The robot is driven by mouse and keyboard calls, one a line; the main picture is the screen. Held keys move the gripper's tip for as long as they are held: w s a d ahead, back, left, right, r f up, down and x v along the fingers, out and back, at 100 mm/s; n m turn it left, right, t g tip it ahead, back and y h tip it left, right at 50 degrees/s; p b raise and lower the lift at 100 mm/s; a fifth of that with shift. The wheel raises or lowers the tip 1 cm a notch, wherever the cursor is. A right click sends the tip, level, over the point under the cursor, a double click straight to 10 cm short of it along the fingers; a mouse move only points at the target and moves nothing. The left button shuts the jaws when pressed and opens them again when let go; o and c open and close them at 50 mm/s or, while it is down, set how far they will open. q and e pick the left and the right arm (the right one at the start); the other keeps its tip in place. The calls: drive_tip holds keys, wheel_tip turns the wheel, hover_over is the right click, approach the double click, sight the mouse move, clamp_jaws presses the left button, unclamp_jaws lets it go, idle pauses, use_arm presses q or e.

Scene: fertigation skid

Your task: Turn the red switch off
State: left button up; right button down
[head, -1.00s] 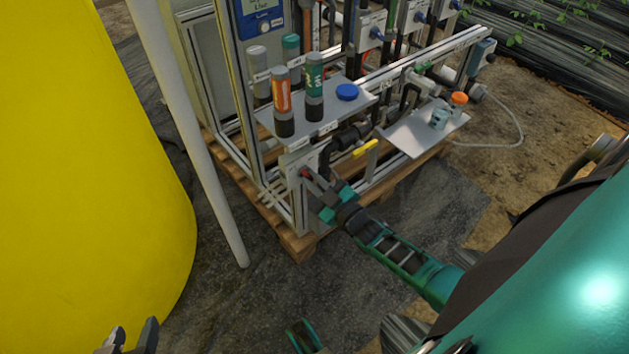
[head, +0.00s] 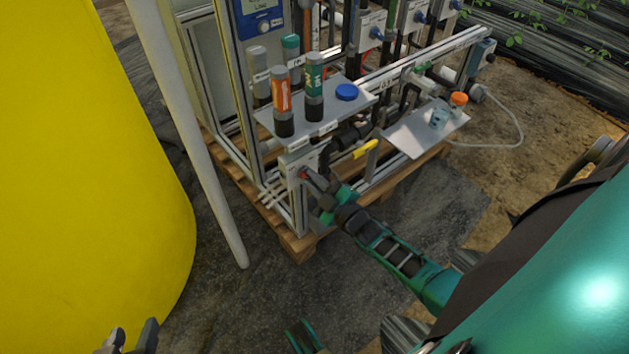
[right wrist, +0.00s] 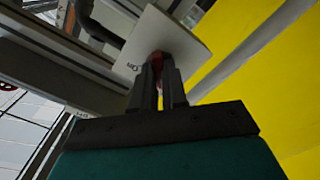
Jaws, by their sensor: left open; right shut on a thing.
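The red switch (head: 304,174) sits on a pale plate (head: 291,161) at the near corner of the skid frame. In the right wrist view the red switch (right wrist: 157,58) shows between and just beyond my finger tips, in front of the pale plate (right wrist: 183,32). My right gripper (head: 308,177) is shut on the switch; it also shows in the right wrist view (right wrist: 160,72). The fingers hide part of the switch, and I cannot read its exact position. My left gripper (head: 132,338) is open and empty at the bottom left edge, far from the skid.
A yellow tank (head: 80,180) fills the left, with a pale upright pole (head: 197,140) beside it. Bottles stand on a grey shelf (head: 345,110) above the switch. A yellow-handled valve (head: 365,149) is just right of it. The dark ground in front is clear.

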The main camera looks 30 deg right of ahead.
drive_tip(key=c, duration=1.2)
unclamp_jaws()
use_arm(q)
drive_tip(key=shift+r, duration=0.1)
use_arm(e)
drive_tip(key=shift+o, duration=0.2)
use_arm(q)
drive_tip(key=a+r+p, duration=0.1)
drive_tip(key=p, duration=0.2)
drive_tip(key=shift+s, duration=0.2)
use_arm(e)
drive_tip(key=s+d, duration=0.1)
drive_tip(key=s, duration=1.2)
use_arm(q)
drive_tip(key=shift+r, duration=0.15)
use_arm(e)
drive_tip(key=shift+w+a, duration=0.1)
